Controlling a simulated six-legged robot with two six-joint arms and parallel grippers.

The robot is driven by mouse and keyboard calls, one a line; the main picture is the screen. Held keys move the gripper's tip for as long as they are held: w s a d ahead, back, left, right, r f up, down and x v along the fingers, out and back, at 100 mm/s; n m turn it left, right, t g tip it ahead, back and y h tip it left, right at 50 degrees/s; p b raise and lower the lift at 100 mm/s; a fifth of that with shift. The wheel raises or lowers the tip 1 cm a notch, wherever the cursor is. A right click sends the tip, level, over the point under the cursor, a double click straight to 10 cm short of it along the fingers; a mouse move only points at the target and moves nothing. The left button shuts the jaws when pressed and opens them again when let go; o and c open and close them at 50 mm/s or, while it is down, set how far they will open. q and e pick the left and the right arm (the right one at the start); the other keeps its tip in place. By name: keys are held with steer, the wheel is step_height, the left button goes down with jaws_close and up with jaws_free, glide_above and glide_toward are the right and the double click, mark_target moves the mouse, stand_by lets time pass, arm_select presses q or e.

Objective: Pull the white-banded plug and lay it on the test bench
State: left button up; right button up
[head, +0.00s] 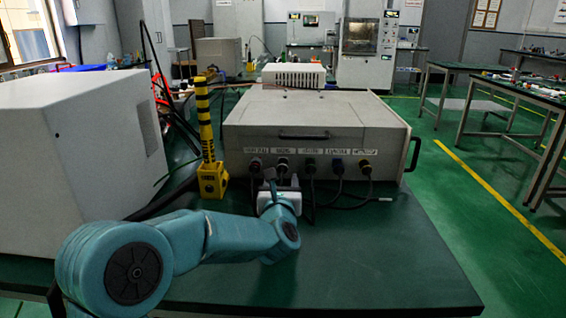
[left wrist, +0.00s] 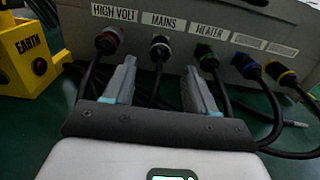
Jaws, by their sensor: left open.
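The white-banded plug (left wrist: 160,46) sits in the socket under the MAINS label, its black cable hanging down. In the head view the plug (head: 282,163) is on the front of the grey generator box (head: 300,118). My left gripper (left wrist: 160,68) is open and empty, pointing at the panel. Its fingers are to either side of the plug's cable, and I see no contact. In the head view the left gripper (head: 277,185) is low in front of the sockets. The green test bench (head: 380,260) lies under it. My right gripper is not in view.
Beside it are a red-banded plug (left wrist: 108,40) under HIGH VOLT and green (left wrist: 204,52), blue (left wrist: 249,68) and yellow (left wrist: 285,74) ones. A yellow EARTH stand (head: 211,180) and a large grey case (head: 80,140) are left. The bench's front right is clear.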

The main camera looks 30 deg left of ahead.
mark_target(282, 173)
arm_select(q)
steer(key=shift+w+a+r+p, duration=0.25)
steer(key=shift+w+a+p, duration=0.2)
steer(key=shift+w, duration=0.25)
steer(key=x, duration=0.1)
steer(key=b+x, duration=0.1)
steer(key=x, duration=0.1)
steer(key=shift+w+f, duration=0.1)
steer(key=shift+f, duration=0.25)
steer(key=shift+w+a+r, duration=0.1)
steer(key=shift+w+a, duration=0.25)
steer(key=shift+w, duration=0.25)
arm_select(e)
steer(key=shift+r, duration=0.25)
arm_select(q)
steer(key=shift+b, duration=0.35)
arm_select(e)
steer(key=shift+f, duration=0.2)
arm_select(q)
steer(key=shift+b, duration=0.4)
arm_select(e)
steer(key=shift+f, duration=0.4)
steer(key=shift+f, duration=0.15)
arm_select(q)
steer(key=shift+b, duration=0.55)
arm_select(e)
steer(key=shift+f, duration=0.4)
